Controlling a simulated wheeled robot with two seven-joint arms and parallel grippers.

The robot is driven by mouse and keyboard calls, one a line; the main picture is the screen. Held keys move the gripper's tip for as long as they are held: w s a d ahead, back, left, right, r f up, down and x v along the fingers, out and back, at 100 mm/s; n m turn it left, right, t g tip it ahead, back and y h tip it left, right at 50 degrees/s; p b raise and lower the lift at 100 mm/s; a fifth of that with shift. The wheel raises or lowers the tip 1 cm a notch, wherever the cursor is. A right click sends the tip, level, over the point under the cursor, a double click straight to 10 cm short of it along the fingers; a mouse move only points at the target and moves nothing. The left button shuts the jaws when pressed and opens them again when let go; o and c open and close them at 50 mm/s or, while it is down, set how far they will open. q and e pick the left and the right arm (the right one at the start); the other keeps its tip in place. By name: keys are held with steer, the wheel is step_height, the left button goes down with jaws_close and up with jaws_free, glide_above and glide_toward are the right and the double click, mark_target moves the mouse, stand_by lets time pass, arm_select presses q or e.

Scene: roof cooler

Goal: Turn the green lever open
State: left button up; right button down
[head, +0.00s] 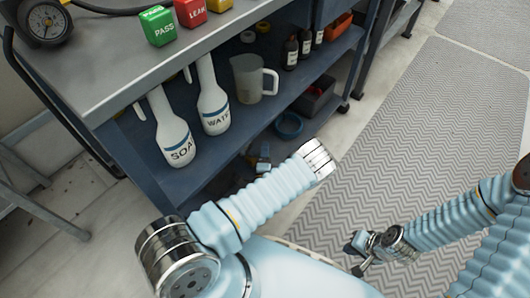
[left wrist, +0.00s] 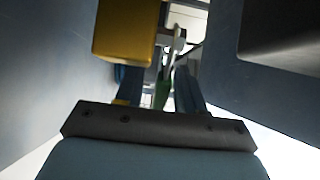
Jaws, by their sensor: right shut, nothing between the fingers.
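A green lever (left wrist: 162,92) shows in the left wrist view, narrow and upright in the picture. It lies between the two dark blue fingers of my left gripper (left wrist: 162,78). The fingers stand apart, with gaps visible beside the lever; contact cannot be made out. The lever is not visible in the head view. There, my left arm reaches over the lower part of the cart, and its gripper is not clearly visible. My right gripper (head: 361,258) is shut and empty above the patterned mat at the lower right.
A yellow block (left wrist: 125,30) is close to the left finger, with grey panels on both sides. In the head view, a dark blue cart (head: 128,138) holds soap (head: 175,135) and water (head: 212,105) bottles and a jug (head: 248,78). The mat (head: 420,110) is clear.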

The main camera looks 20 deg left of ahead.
arm_select(q)
step_height(320, 180, up, 3)
steer(key=shift+r+p, duration=0.1)
steer(key=shift+p, duration=0.4)
steer(key=o, duration=0.7)
steer(key=s+d+r+p, duration=0.1)
steer(key=s+r, duration=0.2)
steer(key=r, duration=0.2)
steer(key=shift+s+d+p, duration=0.2)
steer(key=shift+d+p, duration=0.15)
steer(key=shift+p, duration=0.05)
steer(key=s+r, duration=0.1)
steer(key=s+d, duration=0.1)
steer(key=s+r, duration=0.1)
steer(key=shift+s+d+r+p, duration=0.2)
steer(key=shift+d+r+p, duration=0.05)
steer(key=shift+r+p, duration=0.1)
steer(key=shift+s+d+r, duration=0.3)
steer(key=shift+s+r, duration=0.05)
steer(key=shift+s, duration=0.2)
steer(key=shift+s+d+r, duration=0.25)
steer(key=shift+s+r, duration=0.1)
steer(key=shift+s, duration=0.15)
steer(key=c, duration=0.7)
steer(key=v, duration=0.4)
steer(key=shift+d+r, duration=0.15)
steer(key=shift+r, duration=0.25)
